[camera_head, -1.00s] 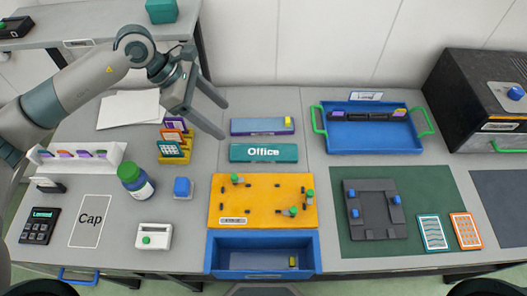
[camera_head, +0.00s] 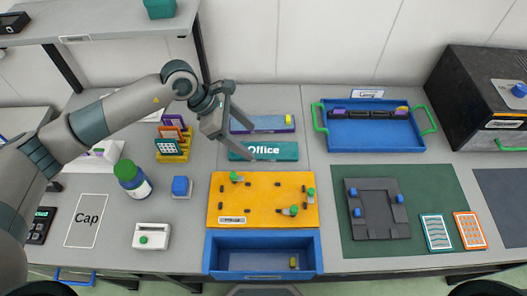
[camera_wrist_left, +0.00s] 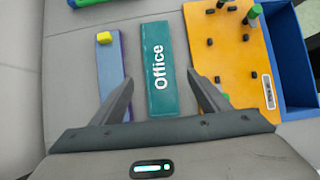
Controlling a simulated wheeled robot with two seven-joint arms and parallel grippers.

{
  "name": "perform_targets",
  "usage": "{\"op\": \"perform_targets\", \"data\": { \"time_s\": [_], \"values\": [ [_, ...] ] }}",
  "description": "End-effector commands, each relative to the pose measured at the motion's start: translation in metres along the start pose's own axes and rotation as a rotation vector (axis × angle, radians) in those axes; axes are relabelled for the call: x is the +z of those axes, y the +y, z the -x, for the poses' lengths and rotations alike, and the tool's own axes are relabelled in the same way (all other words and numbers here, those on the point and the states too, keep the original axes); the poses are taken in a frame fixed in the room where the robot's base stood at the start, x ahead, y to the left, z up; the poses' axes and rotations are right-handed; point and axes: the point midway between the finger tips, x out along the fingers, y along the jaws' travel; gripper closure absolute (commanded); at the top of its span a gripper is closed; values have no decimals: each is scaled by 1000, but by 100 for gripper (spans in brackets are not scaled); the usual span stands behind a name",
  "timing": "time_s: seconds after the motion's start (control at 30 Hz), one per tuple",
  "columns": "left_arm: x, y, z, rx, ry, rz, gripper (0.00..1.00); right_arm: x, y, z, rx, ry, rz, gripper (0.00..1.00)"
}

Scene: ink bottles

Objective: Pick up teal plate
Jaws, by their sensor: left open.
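The teal plate (camera_head: 284,152) with white "Office" lettering lies flat on the grey table, behind the orange board. It also shows in the left wrist view (camera_wrist_left: 157,85). My left gripper (camera_head: 248,142) is open and empty, at the left end of the plate in the head view, covering part of that end. In the left wrist view the plate appears between the two spread fingertips (camera_wrist_left: 160,77), and neither finger is seen gripping it. The height of the fingers above the table is hard to tell. My right gripper is not in view.
A purple-blue plate (camera_head: 270,124) with a yellow block lies just behind the teal one. The orange board (camera_head: 262,200) with pegs is in front. A card holder (camera_head: 172,157) stands left; a blue tray (camera_head: 368,135) with green handles is right.

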Motion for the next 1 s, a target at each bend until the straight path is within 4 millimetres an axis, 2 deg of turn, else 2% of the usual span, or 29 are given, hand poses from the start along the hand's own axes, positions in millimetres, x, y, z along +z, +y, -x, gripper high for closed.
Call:
{"op": "perform_targets", "data": {
  "time_s": [0.47,0.57,0.8,1.0],
  "values": [
    [0,0,-6,0,0,0,31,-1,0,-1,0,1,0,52],
    [1,0,-13,-1,0,0,31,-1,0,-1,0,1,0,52],
    [1,1,-44,-1,0,0,31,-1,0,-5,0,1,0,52],
    [1,1,-56,1,0,0,31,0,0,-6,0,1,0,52]
  ]
}}
